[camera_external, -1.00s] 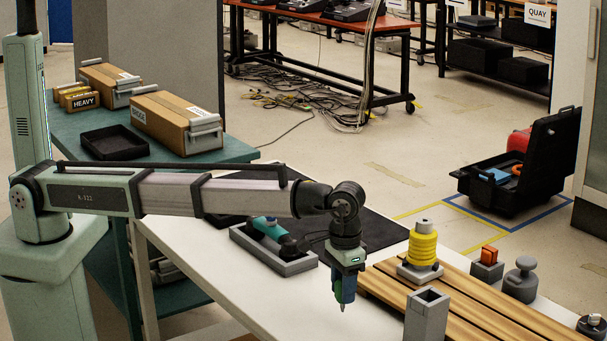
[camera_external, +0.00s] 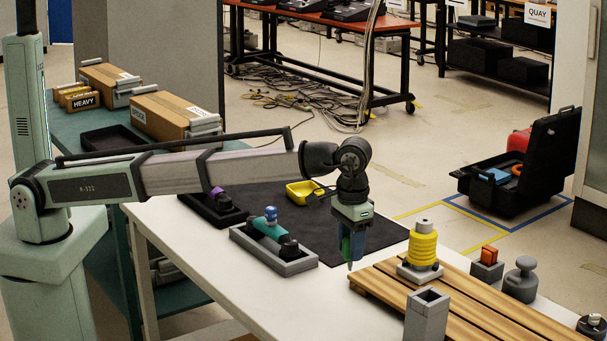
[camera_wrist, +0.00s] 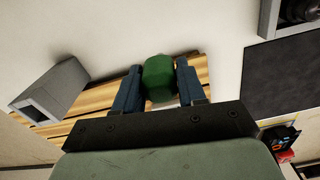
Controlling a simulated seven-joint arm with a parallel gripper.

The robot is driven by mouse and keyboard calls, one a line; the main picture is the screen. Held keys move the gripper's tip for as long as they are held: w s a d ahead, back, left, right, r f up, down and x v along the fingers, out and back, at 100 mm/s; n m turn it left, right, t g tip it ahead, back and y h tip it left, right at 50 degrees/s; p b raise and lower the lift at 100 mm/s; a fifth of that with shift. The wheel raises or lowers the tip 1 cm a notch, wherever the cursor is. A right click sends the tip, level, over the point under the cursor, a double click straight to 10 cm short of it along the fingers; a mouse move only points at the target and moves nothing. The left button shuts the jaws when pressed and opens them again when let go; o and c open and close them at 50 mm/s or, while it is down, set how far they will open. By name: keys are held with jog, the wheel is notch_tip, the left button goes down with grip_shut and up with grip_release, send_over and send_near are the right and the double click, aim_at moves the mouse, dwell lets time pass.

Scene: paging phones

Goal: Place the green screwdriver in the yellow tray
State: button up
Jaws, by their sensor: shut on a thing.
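My gripper (camera_external: 351,240) is shut on the green screwdriver (camera_wrist: 159,78). The green handle sits between the two fingers in the wrist view. In the external view the screwdriver hangs upright below the gripper with its tip pointing down, above the white table by the near left end of the wooden slats. The yellow tray (camera_external: 304,192) lies on the black mat, behind and to the left of my gripper. The tray looks empty from here, though its inside is only partly visible.
A grey holder with a teal item (camera_external: 272,247) stands left of the gripper. A black tray (camera_external: 212,208) is behind it. The wooden slats (camera_external: 470,305) carry a yellow coil (camera_external: 422,248). A grey square tube (camera_external: 426,314) stands in front. The black mat (camera_external: 375,228) has free room.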

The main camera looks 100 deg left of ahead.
jog(key=a+n, duration=0.2)
jog(key=a, duration=1.5)
jog(key=r+n, duration=0.1)
jog(key=n, duration=0.4)
send_over(305, 193)
jog(key=d, duration=0.2)
jog(key=shift+w+d+f+m, duration=0.1)
jog(key=shift+f+m, duration=0.8)
jog(key=shift+f, duration=0.7)
jog(key=shift+w+a+f+m, duration=0.1)
jog(key=shift+f+m, duration=0.8)
jog(key=shift+f, duration=0.7)
jog(key=shift+d+f+m, duration=0.1)
jog(key=shift+f+m, duration=0.8)
jog(key=shift+f, duration=0.7)
jog(key=shift+f, duration=0.15)
jog(key=o, duration=1.1)
jog(key=shift+c, duration=0.2)
